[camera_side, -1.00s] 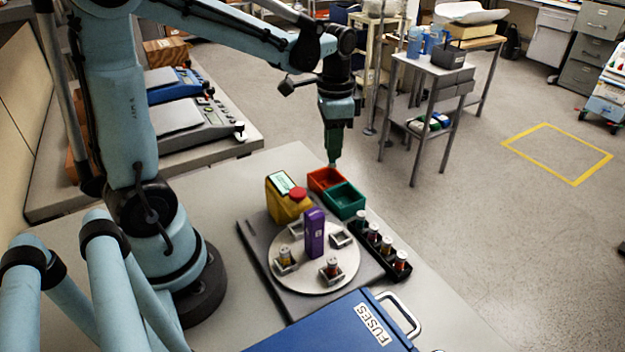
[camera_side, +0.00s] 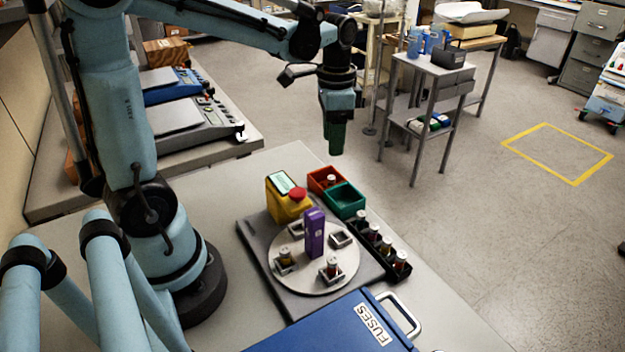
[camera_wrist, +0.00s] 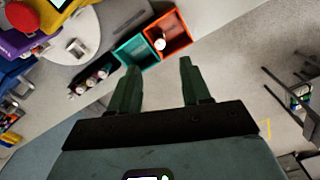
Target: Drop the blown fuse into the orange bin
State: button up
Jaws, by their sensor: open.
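The blown fuse (camera_side: 331,180), a small cylinder with a pale cap, stands inside the orange bin (camera_side: 317,184) at the back of the table. In the wrist view the fuse (camera_wrist: 160,44) shows near the wall of the orange bin (camera_wrist: 176,28) that borders the green bin. My gripper (camera_side: 336,152) hangs in the air above the orange bin, clear of it. In the wrist view its two green fingers (camera_wrist: 158,66) are apart with nothing between them.
A green bin (camera_side: 346,200) adjoins the orange one. A black rack (camera_side: 377,250) holds several fuses. A round plate (camera_side: 306,279) carries metal holders, two with fuses, and a purple block (camera_side: 314,235). A yellow box with a red button (camera_side: 284,208) stands beside. A blue fuse case (camera_side: 330,330) is in front.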

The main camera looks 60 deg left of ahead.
notch_tip(320, 180, up, 10)
jog(key=shift+r, duration=0.15)
dwell(0.3)
jog(key=s+d+f+n+t, duration=0.4)
jog(key=s+d+f+t, duration=0.2)
jog(key=f, duration=0.3)
jog(key=shift+d+t, duration=0.5)
jog(key=shift+d, duration=0.15)
dwell(0.5)
